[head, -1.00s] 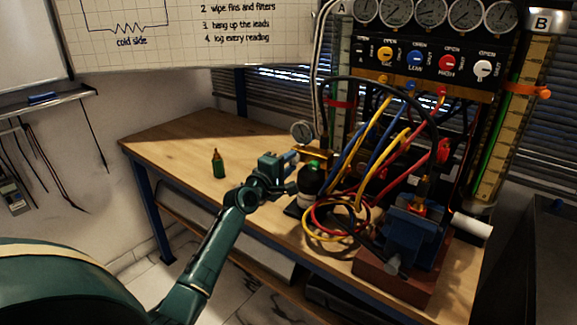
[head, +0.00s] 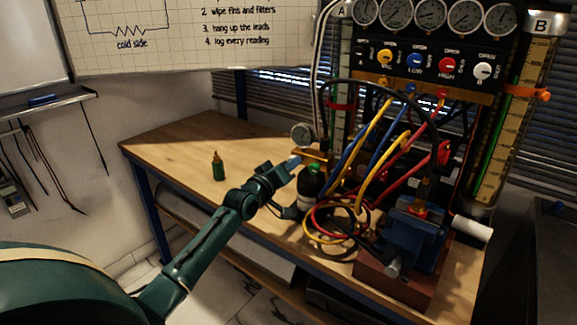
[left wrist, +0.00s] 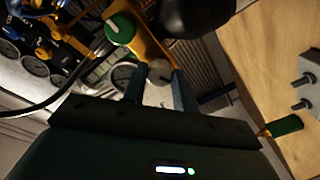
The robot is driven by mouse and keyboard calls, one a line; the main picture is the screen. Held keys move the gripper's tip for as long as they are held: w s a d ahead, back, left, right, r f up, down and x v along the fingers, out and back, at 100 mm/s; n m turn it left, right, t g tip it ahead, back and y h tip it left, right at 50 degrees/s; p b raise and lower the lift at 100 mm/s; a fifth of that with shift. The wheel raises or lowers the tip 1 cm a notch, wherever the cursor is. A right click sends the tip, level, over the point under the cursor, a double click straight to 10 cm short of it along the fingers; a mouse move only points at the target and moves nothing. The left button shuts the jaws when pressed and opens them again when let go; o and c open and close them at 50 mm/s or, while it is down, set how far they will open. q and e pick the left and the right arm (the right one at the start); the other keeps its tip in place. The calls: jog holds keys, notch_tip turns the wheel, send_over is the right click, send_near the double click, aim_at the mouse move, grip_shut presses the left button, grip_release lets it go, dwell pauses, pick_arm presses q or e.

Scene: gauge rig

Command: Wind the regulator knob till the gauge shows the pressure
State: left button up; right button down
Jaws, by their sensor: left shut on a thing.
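The regulator is a brass bar (head: 315,156) above a black cylinder, with a small round gauge (head: 301,133) on top. The gauge's needle is too small to read. My left gripper (head: 293,161) is at the bar's left end. In the left wrist view, a pale grey knob (left wrist: 160,72) sits between the fingertips of my left gripper (left wrist: 158,84), which is shut on it. A green knob (left wrist: 119,28) shows on the brass bar (left wrist: 150,40), clear of the fingers. The gauge (left wrist: 123,75) is partly hidden behind a finger there. My right gripper is out of view.
Coiled hoses (head: 340,220) and a blue vise (head: 415,235) crowd the right side. A gauge panel (head: 430,65) rises behind. The bench's left part is mostly clear.

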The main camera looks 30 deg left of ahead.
pick_arm(q)
jog(key=shift+m, duration=0.6)
jog(key=o, duration=1)
jog(key=s, duration=1.3)
jog(key=shift+s+d, duration=0.1)
